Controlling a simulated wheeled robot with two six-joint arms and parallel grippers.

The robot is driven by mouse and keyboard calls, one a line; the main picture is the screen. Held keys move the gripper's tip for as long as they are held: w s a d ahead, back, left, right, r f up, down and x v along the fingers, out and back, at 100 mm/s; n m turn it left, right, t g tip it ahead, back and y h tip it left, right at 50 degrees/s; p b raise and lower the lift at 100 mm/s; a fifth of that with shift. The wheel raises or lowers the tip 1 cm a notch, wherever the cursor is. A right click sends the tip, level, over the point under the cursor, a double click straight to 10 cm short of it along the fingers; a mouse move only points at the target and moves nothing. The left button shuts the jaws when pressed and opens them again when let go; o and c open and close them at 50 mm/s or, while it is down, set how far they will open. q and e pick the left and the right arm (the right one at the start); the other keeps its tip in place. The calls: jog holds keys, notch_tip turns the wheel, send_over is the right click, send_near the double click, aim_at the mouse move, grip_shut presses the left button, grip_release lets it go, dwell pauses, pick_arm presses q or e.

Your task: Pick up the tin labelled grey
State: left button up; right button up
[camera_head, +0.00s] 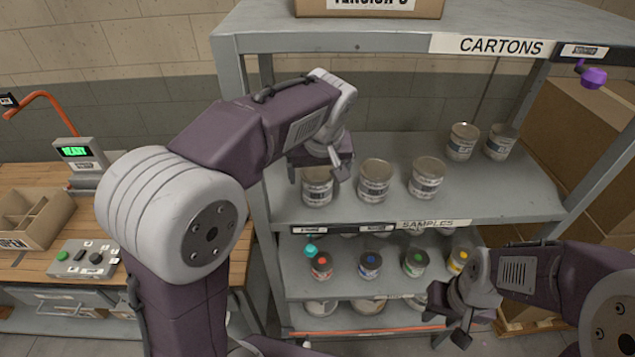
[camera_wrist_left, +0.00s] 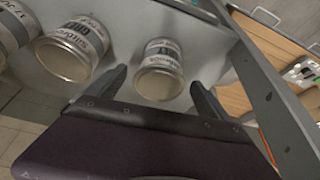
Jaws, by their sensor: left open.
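Three tins stand in a row on the middle shelf: a left tin (camera_head: 317,187), a middle tin (camera_head: 374,181) and a right tin (camera_head: 426,178). Their labels are too small to read in the head view. My left gripper (camera_head: 322,172) is open at the left tin, partly hiding its top. In the left wrist view, a tin (camera_wrist_left: 160,70) shows between and beyond the fingers of my left gripper (camera_wrist_left: 160,90), with nothing held. Its label is upside down and I cannot read it. My right gripper (camera_head: 448,326) is low at the right, fingers apart and empty.
Two more tins, one (camera_head: 462,142) and another (camera_head: 501,142), stand further back right. Several small tins with coloured dots, one red (camera_head: 321,266), stand on the shelf below. The rack's left post (camera_head: 262,215) is close to my left arm. A workbench (camera_head: 30,280) is at left.

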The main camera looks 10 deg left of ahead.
pick_arm(q)
jog(key=shift+x, duration=0.8)
jog(key=shift+w+f, duration=0.1)
jog(key=c, duration=1.7)
jog(key=shift+r, duration=0.55)
notch_tip(320, 180, up, 2)
jog(key=shift+r, duration=0.1)
jog(key=s+d+b, duration=0.2)
jog(key=s, duration=0.3)
jog(key=s+d+b, duration=0.2)
jog(key=s, duration=0.4)
jog(key=s+d+b, duration=0.1)
jog(key=s+d, duration=0.1)
jog(key=s, duration=0.4)
jog(key=shift+d+r+b, duration=0.2)
jog(key=shift+d+b, duration=0.15)
jog(key=shift+b, duration=0.05)
